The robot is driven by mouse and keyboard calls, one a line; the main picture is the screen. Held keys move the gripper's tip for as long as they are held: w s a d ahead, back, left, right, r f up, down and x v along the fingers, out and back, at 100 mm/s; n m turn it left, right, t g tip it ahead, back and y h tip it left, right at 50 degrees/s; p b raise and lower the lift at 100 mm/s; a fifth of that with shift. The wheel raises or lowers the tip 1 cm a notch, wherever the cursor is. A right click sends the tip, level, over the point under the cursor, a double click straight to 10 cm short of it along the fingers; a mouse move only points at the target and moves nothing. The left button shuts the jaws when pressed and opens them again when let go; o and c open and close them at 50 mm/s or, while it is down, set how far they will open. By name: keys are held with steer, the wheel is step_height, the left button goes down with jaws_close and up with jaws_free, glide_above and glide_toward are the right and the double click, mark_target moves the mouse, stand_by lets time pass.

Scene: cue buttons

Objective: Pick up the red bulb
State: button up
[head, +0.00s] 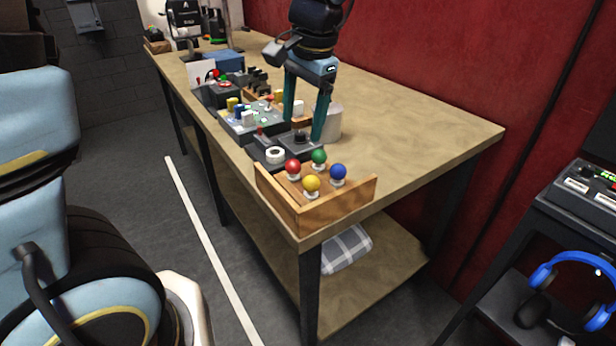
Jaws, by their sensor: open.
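The red bulb (292,167) stands in a wooden holder (330,208) at the near end of the table. It is at the back left of a group with a green bulb (319,157), a blue bulb (338,171) and a yellow bulb (311,183). My gripper (304,128) points down above the table, behind the bulbs in this view. Its two teal fingers are apart, and I see nothing held between them. It is apart from the red bulb.
Control boxes (246,122) with colored buttons and switches line the table's left edge. The table's right side (420,130) is clear. A stand with blue headphones (580,262) is at the right.

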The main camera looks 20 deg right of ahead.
glide_above(294, 161)
steer(key=s, duration=0.1)
steer(key=f, duration=0.5)
steer(key=shift+d+f+p, duration=0.1)
steer(key=shift+d+p, duration=0.2)
steer(key=shift+d, duration=0.1)
steer(key=f, duration=0.1)
steer(key=f+p, duration=0.1)
steer(key=a+f, duration=0.1)
steer(key=f, duration=0.1)
steer(key=shift+w, duration=0.35)
steer(key=shift+w+f+p, duration=0.15)
steer(key=shift+f+p, duration=0.15)
steer(key=shift+f, duration=0.3)
jaws_close()
